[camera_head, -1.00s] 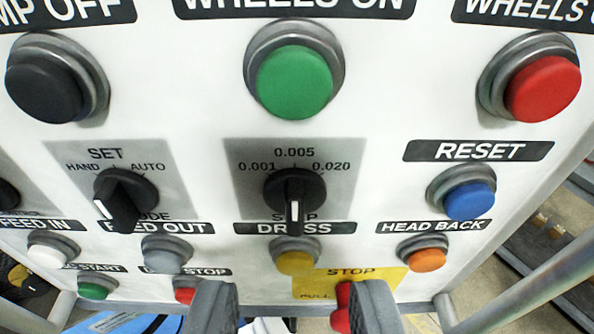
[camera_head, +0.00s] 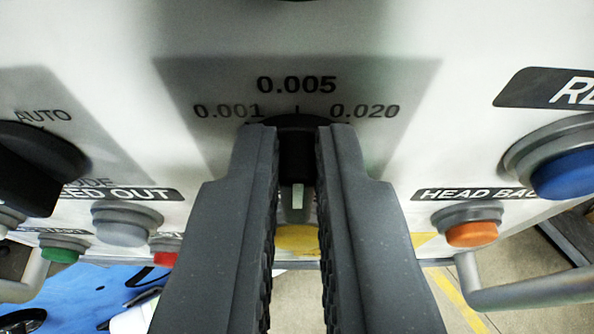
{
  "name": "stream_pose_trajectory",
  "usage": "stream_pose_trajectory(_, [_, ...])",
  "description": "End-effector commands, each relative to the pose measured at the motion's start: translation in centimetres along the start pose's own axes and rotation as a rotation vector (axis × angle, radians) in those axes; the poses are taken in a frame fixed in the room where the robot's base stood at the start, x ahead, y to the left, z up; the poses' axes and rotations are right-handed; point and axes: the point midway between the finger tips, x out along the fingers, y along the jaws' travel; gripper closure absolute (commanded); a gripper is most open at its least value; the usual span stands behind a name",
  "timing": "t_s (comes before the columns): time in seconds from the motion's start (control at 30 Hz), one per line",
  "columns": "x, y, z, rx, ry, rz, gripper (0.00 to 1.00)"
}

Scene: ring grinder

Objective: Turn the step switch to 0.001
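The step switch (camera_head: 297,165) is a black rotary knob below the printed marks 0.001 at left, 0.005 at top centre and 0.020 at right. Its grip bar stands upright in the picture, in line with 0.005, with a white stripe on its lower end. My gripper (camera_head: 298,150) has one dark ridged finger on each side of the bar. The fingers are drawn in close and appear to be shut on it. They hide the sides of the knob and the label below it.
The hand/auto switch (camera_head: 35,165) is at left. The blue reset button (camera_head: 567,172) and orange head back button (camera_head: 472,233) are at right. A grey feed out button (camera_head: 127,222) is lower left. A yellow button (camera_head: 297,240) is partly hidden below the switch.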

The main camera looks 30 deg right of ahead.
Motion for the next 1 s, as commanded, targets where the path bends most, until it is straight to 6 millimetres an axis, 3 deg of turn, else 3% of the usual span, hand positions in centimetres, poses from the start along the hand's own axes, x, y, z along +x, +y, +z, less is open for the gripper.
stream_pose_trajectory(0.47, [0.1, -0.2, 0.2, -0.060, -0.003, 0.026, 1.00])
stream_pose_trajectory(1.0, [0.4, -1.2, 0.7, -0.464, -0.008, 0.193, 1.00])
